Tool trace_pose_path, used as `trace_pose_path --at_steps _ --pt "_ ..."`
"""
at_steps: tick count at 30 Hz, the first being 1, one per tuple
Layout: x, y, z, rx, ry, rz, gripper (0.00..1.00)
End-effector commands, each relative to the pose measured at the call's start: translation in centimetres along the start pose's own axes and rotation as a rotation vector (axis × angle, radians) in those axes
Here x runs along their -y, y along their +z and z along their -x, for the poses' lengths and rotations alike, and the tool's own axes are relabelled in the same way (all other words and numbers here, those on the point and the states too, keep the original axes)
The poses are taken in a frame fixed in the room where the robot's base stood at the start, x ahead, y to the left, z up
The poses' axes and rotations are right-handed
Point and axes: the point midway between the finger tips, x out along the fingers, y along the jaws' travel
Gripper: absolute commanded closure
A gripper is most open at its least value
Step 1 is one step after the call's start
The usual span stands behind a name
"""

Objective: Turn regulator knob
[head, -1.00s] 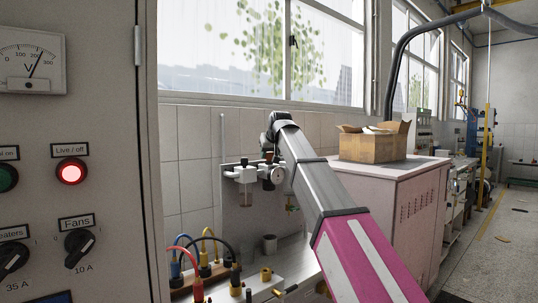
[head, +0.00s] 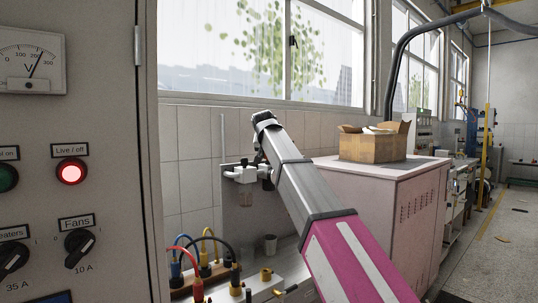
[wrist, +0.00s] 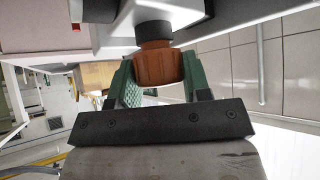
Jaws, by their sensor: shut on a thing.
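The regulator knob (wrist: 158,68) is an orange-brown ribbed cap on a dark collar, in the upper middle of the wrist view. My gripper (wrist: 160,78) has its green fingers on the left and right sides of the knob and is shut on it. In the head view the regulator assembly (head: 240,176) shows as pale fittings on a grey panel below the window. My arm hides its right part, and the knob and my fingers cannot be seen there.
A grey cabinet with a lit red button (head: 71,172) stands close on the left. Coloured cables (head: 205,248) rise from the bench below the regulator. A pink cabinet (head: 400,205) carrying an open cardboard box (head: 374,146) stands to the right. The far-right floor is mostly clear.

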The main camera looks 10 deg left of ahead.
Motion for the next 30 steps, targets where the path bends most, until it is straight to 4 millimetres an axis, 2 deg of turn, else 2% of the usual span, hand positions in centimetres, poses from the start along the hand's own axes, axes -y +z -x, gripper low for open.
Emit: trace_pose_path --at_steps 9,10,11,12,23,26,30 --pt "0.0 0.1 0.0 0.003 -0.001 0.0 0.8" --pt "0.0 0.1 0.0 0.003 -0.001 0.0 0.46" --pt "0.0 0.1 0.0 0.003 -0.001 0.0 0.36" --pt "0.0 0.1 0.0 0.003 -0.001 0.0 0.31" --pt "0.0 0.0 0.6 0.0 -0.001 0.0 0.31" --pt "0.0 0.0 1.9 -0.001 -0.002 0.0 0.31" --pt "0.0 0.1 4.5 -0.001 -0.003 0.0 0.31"
